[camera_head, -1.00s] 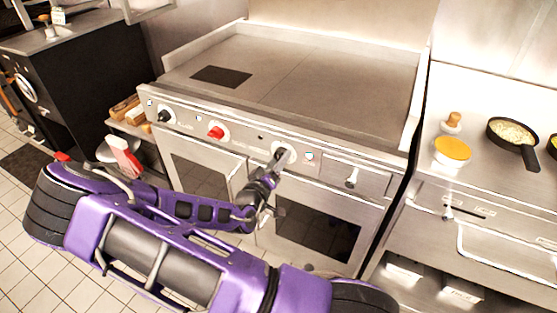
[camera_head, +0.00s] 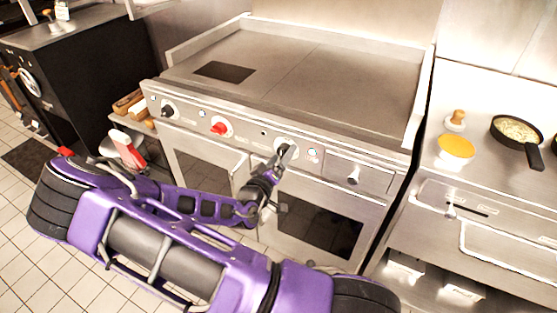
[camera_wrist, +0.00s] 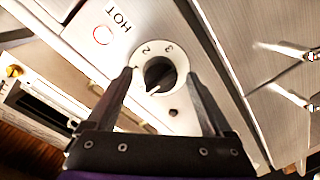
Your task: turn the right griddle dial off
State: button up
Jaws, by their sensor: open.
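The right griddle dial (camera_wrist: 160,73) is a round black knob on a pale numbered ring, seen in the wrist view. Its white mark points to the lower left, and the figures 2 and 3 show on the ring's upper part. My gripper (camera_wrist: 160,78) is open, with one finger on each side of the knob; I cannot tell whether either finger touches it. In the head view my gripper (camera_head: 286,153) is at the right dial on the griddle's front panel and hides most of the knob.
The front panel (camera_head: 240,136) also carries a red dial (camera_head: 220,128) and a black dial (camera_head: 167,111) to the left. A drawer handle (camera_head: 353,175) is right of my gripper, and an oven door (camera_head: 318,226) is below. A pan (camera_head: 516,130) sits on the right counter.

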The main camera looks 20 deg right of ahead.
jog(key=p+v, duration=0.1)
jog(key=v, duration=1.6)
jog(key=shift+s+a, duration=0.15)
jog(key=shift+a, duration=0.05)
